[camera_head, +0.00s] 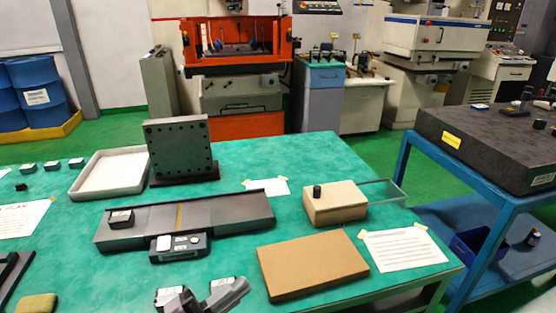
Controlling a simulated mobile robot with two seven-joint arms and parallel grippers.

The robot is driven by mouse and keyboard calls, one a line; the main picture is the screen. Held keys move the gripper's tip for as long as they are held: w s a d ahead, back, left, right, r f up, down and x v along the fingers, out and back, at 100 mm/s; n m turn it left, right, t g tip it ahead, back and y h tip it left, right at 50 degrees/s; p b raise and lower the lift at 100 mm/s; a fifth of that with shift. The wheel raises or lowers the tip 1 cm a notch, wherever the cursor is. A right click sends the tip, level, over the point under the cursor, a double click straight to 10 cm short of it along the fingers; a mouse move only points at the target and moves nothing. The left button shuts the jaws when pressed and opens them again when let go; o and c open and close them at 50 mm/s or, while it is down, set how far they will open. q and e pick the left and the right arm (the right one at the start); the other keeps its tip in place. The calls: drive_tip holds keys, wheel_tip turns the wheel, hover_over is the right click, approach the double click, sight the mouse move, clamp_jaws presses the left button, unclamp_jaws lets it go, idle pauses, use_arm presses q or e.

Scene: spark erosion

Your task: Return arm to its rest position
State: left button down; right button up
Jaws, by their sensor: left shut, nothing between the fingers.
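My left gripper (238,288) shows at the bottom edge, left of the middle, over the front of the green table (110,285). Its grey fingers are shut, with nothing between them. Small pale-topped blocks (170,296) lie beside and partly behind it. My right gripper is not in view.
A brown board (312,265) lies right of the gripper. Behind are a dark grey rail (240,212), a device with a display (180,246), a tan box (335,203), a white tray (105,175) and an upright drilled plate (180,148). A blue-framed cart (500,215) stands at right.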

use_arm(q)
drive_tip(key=s+a+f+n+g+y, duration=0.1)
drive_tip(key=s+a+f+n+y, duration=0.5)
drive_tip(key=f+n, duration=0.4)
drive_tip(key=s+a+f+n+g+y, duration=0.1)
drive_tip(key=s+a+f+n+y, duration=0.5)
drive_tip(key=f, duration=0.5)
drive_tip(key=n+y, duration=0.2)
drive_tip(key=n, duration=0.1)
drive_tip(key=shift+s+a+n, duration=0.4)
